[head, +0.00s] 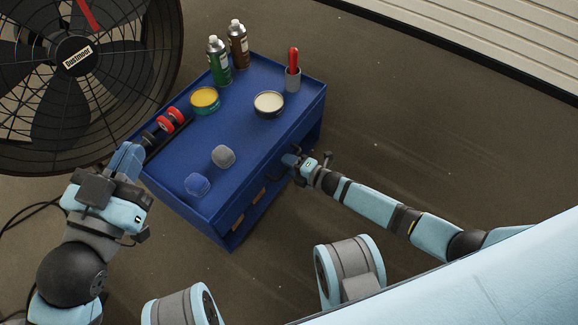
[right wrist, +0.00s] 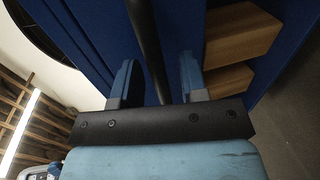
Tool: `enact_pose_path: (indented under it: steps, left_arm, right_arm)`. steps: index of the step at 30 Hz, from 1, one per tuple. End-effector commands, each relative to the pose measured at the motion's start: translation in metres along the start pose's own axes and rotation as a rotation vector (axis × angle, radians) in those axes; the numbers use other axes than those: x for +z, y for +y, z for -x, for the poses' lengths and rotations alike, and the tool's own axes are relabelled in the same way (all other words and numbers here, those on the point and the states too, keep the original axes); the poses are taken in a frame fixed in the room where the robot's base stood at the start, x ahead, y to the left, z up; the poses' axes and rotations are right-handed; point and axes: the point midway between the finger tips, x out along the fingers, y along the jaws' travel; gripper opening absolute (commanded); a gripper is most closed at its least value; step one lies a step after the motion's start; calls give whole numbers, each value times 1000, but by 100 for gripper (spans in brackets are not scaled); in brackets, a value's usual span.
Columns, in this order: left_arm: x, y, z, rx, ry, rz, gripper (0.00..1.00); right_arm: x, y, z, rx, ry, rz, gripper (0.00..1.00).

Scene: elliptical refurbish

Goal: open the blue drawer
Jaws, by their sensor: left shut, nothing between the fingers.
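The blue drawer unit (head: 205,205) stands on the floor in the head view, its front facing the lower right. Wooden pieces (head: 238,220) show along that front, and also in the right wrist view (right wrist: 240,38). My right gripper (head: 292,160) is at the front's right end, partly hidden. In the right wrist view its two blue fingers (right wrist: 158,78) are apart, with a dark bar (right wrist: 150,45) running between them; I cannot tell whether they touch it. My left gripper (head: 128,158) is shut and empty by the unit's left edge.
On top are spray cans (head: 217,60), a yellow tin (head: 205,100), a cream tin (head: 269,104), a red-handled tool in a cup (head: 292,72), red-and-black items (head: 170,122) and rounded lumps (head: 223,156). A large fan (head: 75,85) stands left. Floor (head: 400,130) to the right is clear.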

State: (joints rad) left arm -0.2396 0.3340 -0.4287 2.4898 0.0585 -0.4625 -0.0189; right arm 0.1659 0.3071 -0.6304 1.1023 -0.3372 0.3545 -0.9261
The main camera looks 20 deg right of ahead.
Motion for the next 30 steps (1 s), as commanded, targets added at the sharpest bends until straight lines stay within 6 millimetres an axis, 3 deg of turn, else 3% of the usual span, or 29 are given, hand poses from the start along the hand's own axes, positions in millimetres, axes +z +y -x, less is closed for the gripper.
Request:
enact_pose_path:
  steps: [10,15,23,30]
  left_arm:
    - [-3,-1,1,3,11,-19,0]
    - [-2,-1,1,4,8,-20,0]
    - [-3,-1,1,3,7,-16,0]
    - [-9,0,-1,3,-8,24,0]
  right_arm:
    - [0,0,-3,-1,0,-1,37]
    - [0,0,-3,0,0,-1,0]
    - [0,0,-1,-1,0,-1,0]
    - [0,-3,23,-3,0,-1,0]
